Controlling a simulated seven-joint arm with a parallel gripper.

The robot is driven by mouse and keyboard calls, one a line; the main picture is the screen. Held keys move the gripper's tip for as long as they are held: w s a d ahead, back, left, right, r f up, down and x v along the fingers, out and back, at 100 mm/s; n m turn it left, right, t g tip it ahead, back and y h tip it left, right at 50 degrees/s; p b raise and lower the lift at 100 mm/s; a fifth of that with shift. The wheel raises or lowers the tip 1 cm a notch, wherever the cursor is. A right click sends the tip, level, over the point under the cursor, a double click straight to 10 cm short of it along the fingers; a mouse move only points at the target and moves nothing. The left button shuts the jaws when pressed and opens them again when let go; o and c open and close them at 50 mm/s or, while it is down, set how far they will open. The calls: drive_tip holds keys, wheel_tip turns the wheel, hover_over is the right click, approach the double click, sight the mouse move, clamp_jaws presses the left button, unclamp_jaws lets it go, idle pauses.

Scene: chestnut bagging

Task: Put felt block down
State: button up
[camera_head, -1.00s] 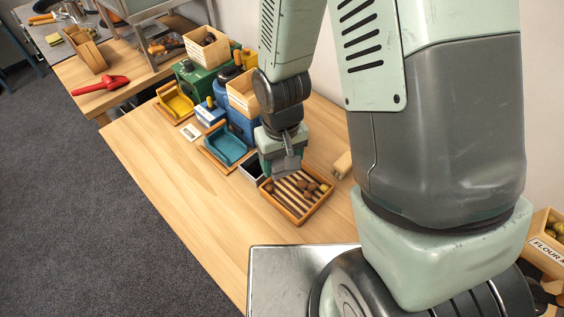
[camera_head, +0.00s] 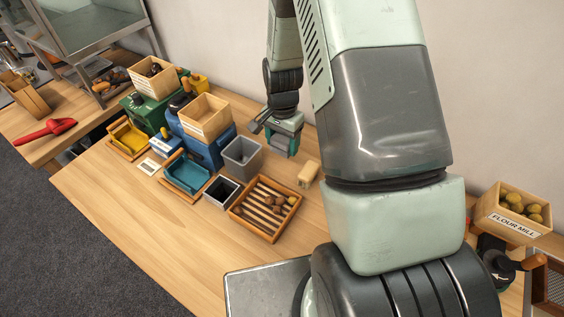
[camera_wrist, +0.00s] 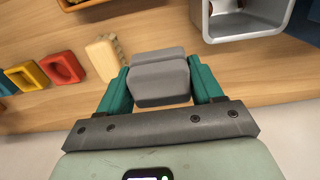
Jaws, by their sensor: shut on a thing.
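The grey felt block (camera_wrist: 160,78) is held between the two teal fingers of my gripper (camera_wrist: 161,92) in the wrist view. My gripper (camera_head: 282,150) is shut on it. In the head view it points down at the back of the table, right of the grey bin (camera_head: 254,165) and behind the slatted tray (camera_head: 238,220). The block is hard to make out there. In the wrist view wooden tabletop lies beyond the block; I cannot tell whether they touch.
A small wooden brush-like block (camera_head: 308,174) stands close to my gripper and also shows in the wrist view (camera_wrist: 103,60). Red (camera_wrist: 62,68) and yellow (camera_wrist: 27,75) pieces lie further left there. Chestnuts lie in the slatted tray. The wall is close behind.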

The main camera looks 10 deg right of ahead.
sight(282, 167)
drive_tip(key=shift+f, duration=3.6)
drive_tip(key=shift+f, duration=0.15)
drive_tip(key=o, duration=1.6)
